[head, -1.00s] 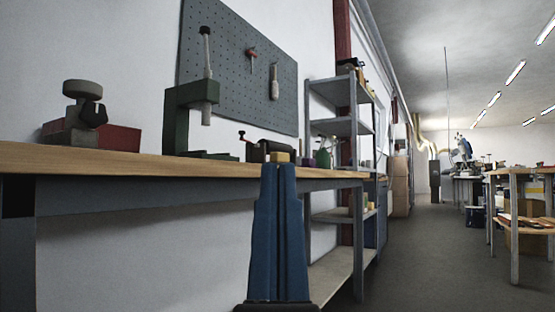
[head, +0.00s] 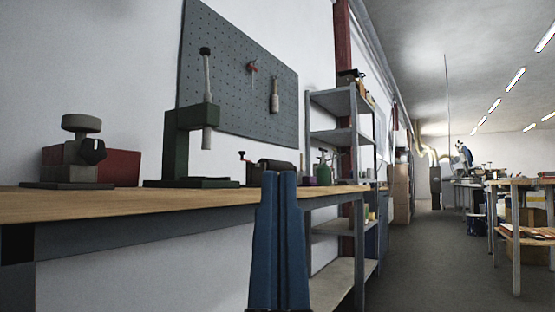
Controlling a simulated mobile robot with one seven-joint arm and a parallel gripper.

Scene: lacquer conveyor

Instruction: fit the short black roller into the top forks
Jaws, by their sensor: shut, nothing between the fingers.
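My gripper (head: 279,174) stands upright in the lower middle of the head view, its two long blue fingers together and nothing visible between them. It is in front of the wooden bench (head: 120,206) and covers part of its front edge. A dark rounded thing (head: 274,165) lies on the bench just behind the fingertips and is partly hidden by them. I cannot tell whether it is the short black roller. I cannot make out the top forks in this view.
A green press (head: 178,145), a red box (head: 112,165) and a grey knobbed device (head: 80,124) stand on the bench. A pegboard (head: 230,75) hangs behind. A metal shelf (head: 333,137) stands past the bench end. The grey floor (head: 430,260) to the right is open.

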